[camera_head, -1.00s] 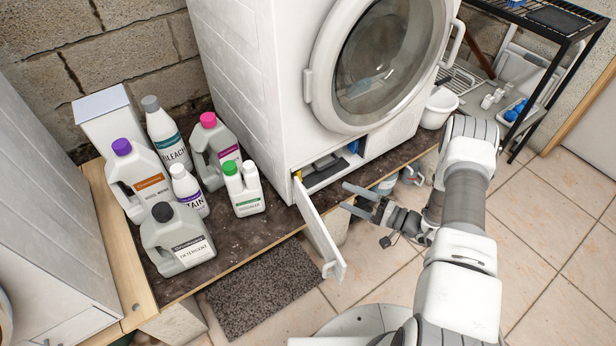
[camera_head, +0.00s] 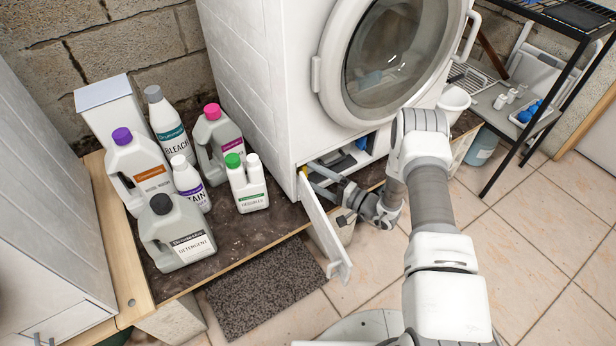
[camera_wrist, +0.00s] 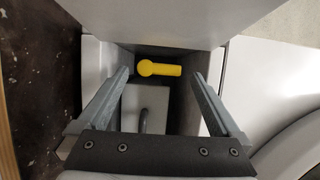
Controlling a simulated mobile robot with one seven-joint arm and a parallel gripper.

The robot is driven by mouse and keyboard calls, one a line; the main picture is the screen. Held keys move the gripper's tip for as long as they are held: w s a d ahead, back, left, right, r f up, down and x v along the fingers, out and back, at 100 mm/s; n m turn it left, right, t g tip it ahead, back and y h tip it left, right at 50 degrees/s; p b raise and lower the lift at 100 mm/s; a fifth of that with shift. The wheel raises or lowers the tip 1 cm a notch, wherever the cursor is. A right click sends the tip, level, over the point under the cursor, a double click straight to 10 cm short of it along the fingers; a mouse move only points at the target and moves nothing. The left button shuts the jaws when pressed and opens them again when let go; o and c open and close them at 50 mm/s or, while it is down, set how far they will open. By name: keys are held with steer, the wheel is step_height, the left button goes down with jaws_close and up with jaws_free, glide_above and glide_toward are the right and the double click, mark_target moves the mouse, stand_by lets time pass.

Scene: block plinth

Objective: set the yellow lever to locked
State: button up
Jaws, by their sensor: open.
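The yellow lever (camera_wrist: 158,68) shows in the wrist view inside the washer's low compartment, near its upper wall. Its round end is at the left and its arm points right in that picture. In the head view only a small bit of yellow (camera_head: 305,170) shows by the hinged flap. My gripper (camera_wrist: 166,92) is open, its two fingers on either side of the lever in the wrist view and apart from it. In the head view my gripper (camera_head: 320,178) reaches into the opening at the washer's base.
The white flap (camera_head: 322,228) hangs open beside my gripper. Several bottles (camera_head: 175,180) stand on the dark plinth at the left. The washer (camera_head: 262,95) with its round door rises above the compartment. A black rack (camera_head: 560,70) stands at the right.

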steer(key=shift+x, duration=1.45)
steer(key=shift+c, duration=0.3)
steer(key=c, duration=1.2)
